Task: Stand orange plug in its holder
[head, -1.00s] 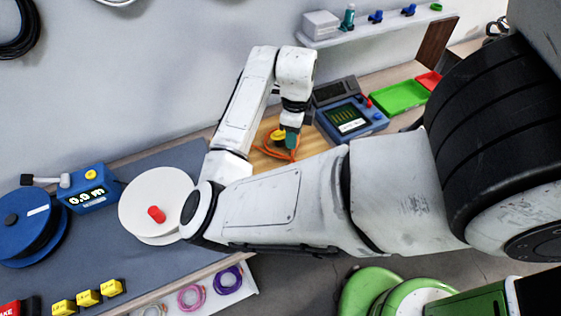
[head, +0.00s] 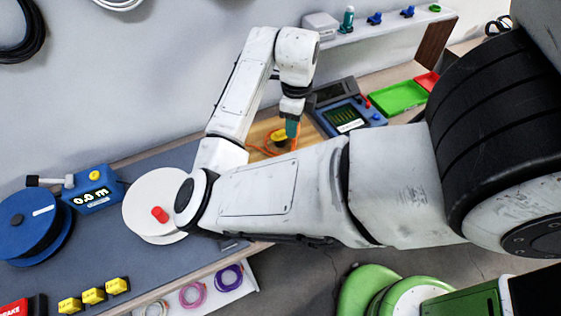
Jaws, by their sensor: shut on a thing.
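An orange cable (head: 259,149) lies in a loop on the board and runs toward the fingers. A yellow round piece (head: 279,134) sits just left of the fingers; I cannot tell whether it is the holder. My forearm hides the near part of the board.
A blue meter (head: 348,117) stands right of the gripper, with a green tray (head: 398,97) and a red tray (head: 429,80) beyond. At left are a white disc (head: 150,205), a blue reel (head: 28,232) and a length counter (head: 93,188). The grey mat between has free room.

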